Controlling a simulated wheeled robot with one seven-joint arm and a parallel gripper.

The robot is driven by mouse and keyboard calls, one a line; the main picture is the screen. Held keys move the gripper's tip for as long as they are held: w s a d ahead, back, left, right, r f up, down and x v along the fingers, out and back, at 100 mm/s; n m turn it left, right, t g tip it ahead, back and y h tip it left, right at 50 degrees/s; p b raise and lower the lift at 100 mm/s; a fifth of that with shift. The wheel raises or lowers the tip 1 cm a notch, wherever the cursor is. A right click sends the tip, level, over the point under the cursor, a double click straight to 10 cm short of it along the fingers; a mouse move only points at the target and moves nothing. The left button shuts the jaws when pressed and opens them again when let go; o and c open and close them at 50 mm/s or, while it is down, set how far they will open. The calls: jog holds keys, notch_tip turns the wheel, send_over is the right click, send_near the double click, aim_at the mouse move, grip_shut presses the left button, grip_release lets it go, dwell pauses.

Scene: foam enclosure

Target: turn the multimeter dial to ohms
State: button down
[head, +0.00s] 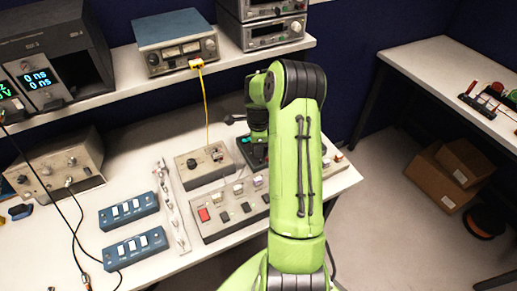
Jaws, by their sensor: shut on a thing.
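My green arm reaches out over the bench, and my gripper (258,143) points down at a dark instrument (246,157) with a small teal patch, which looks like the multimeter. My gripper is shut on what seems to be its dial. The fingertips and the dial are hidden behind the arm and wrist, so the dial's setting cannot be read. Much of the instrument's right side is also covered by the arm.
A grey box (190,171) with knobs and a yellow cable (205,105) stands close on the left. A switch panel (215,226) lies in front. Blue switch boxes (128,210) are further left. A shelf (120,95) with instruments runs behind.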

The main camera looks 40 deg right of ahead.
jog(key=m+b, duration=0.1)
jog(key=m, duration=0.2)
jog(key=shift+w+m, duration=0.1)
jog(key=shift+m, duration=0.2)
jog(key=shift+m+b, duration=0.75)
jog(key=shift+m, duration=0.95)
jog(key=shift+r, duration=0.1)
jog(key=c, duration=0.8)
grip_release()
jog(key=r+p, duration=0.1)
jog(key=r, duration=0.7)
jog(key=r+p, duration=0.1)
jog(key=r, duration=0.6)
jog(key=shift+a+r, duration=0.2)
jog(key=shift+r, duration=0.15)
